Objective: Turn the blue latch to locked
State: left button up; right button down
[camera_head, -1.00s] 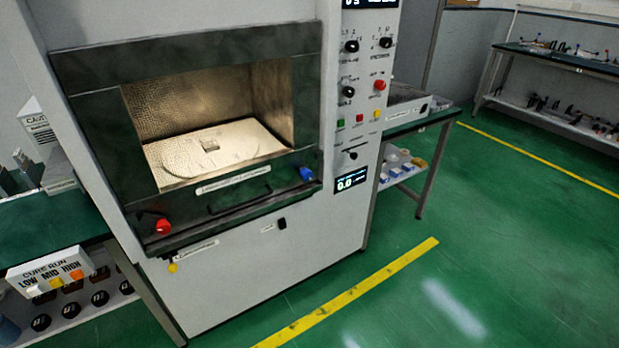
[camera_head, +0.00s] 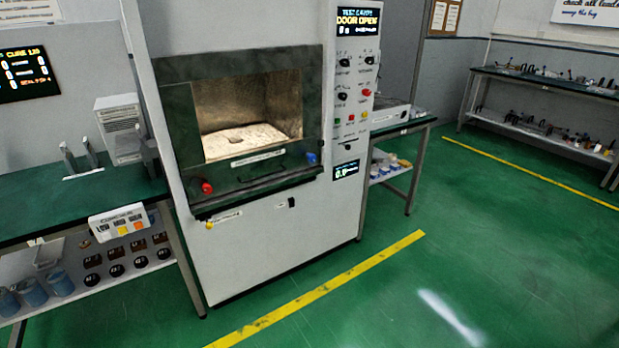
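The blue latch (camera_head: 312,158) is a small knob at the right end of the dark front frame, below the lit opening of the microwave cabinet (camera_head: 262,240). It is too small to tell which way it is turned. A red knob (camera_head: 207,188) sits at the left end of the same frame. A dark handle bar (camera_head: 262,172) lies between them. The display (camera_head: 358,20) at the top of the control panel reads "DOOR OPEN". Neither of my grippers is in view.
A green bench (camera_head: 60,205) with a button box (camera_head: 118,222) stands left of the cabinet. A side table (camera_head: 405,130) stands to its right. A yellow floor line (camera_head: 330,285) crosses in front. The green floor at right is open.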

aim_at(311, 157)
jog(key=z, duration=1.25)
jog(key=i, duration=1.25)
jog(key=z, duration=0.4)
jog(key=i, duration=1.1)
jog(key=u, duration=0.35)
